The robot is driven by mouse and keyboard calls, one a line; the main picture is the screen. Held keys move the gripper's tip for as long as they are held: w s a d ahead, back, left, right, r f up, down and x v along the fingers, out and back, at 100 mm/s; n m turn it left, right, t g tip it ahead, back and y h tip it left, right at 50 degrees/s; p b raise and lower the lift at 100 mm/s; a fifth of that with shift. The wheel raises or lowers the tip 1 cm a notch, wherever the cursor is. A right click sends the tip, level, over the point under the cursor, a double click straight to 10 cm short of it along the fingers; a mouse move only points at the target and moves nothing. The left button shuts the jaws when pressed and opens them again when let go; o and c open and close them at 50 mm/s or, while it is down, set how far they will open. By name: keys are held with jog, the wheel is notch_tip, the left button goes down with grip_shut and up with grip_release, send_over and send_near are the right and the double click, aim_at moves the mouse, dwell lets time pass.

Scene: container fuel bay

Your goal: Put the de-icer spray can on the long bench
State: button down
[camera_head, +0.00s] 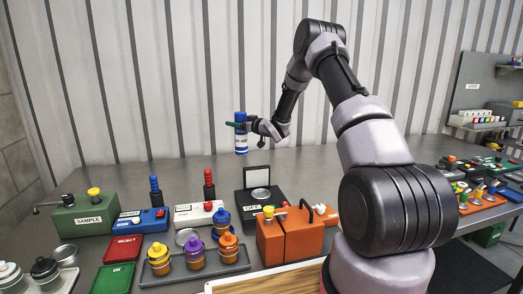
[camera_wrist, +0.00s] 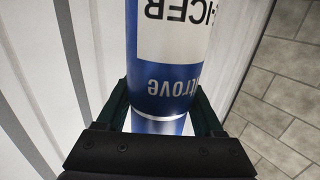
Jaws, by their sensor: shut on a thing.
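The de-icer spray can (camera_head: 241,141) is blue with a white label and is held upright above the far part of the long bench (camera_head: 200,169). My gripper (camera_head: 243,126) is shut on the can from the right, around its upper part. In the wrist view, the can (camera_wrist: 170,75) sits between the two dark green fingers of my gripper (camera_wrist: 159,112), with part of its lettering readable. In the head view its base appears clear of objects; the exact height over the bench top is hard to tell.
Below the can stand a black device with a round dish (camera_head: 260,195), an orange box (camera_head: 284,236), a green SAMPLE box (camera_head: 84,217) and a tray of coloured bottles (camera_head: 160,281). The bench's back strip is bare. The corrugated wall (camera_head: 170,80) is close behind.

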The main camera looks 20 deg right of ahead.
aim_at(237, 141)
notch_tip(237, 141, down, 8)
jog(key=shift+d+f, duration=0.1)
jog(key=shift+f, duration=0.05)
dwell(0.3)
jog(key=shift+f, duration=0.2)
grip_release()
